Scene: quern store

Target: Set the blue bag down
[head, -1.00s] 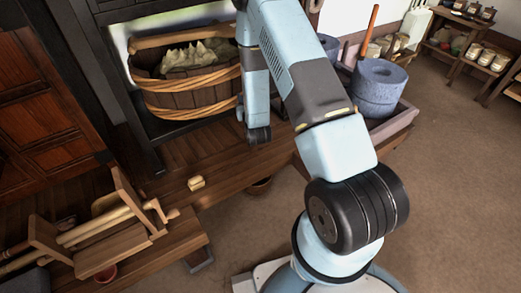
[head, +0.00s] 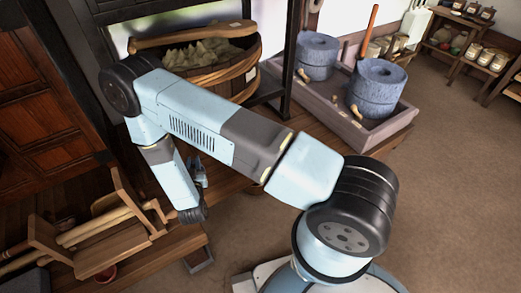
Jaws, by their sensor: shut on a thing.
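I cannot make out the blue bag in the head view. My arm (head: 205,128) reaches left across the picture from its base and bends down over the wooden bench at the left. Its lower end (head: 192,213) hangs above the bench's right part, close to a wooden rack. Only a small part of my wrist shows behind the lower link. My gripper's jaws and anything between them are hidden.
A wooden bucket (head: 247,79) of pale lumpy stuff stands behind my arm. Two stone querns (head: 317,56) (head: 377,88) sit in a trough (head: 388,131) at the right. The wooden rack (head: 110,252) is at lower left. The brown floor (head: 460,180) is clear.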

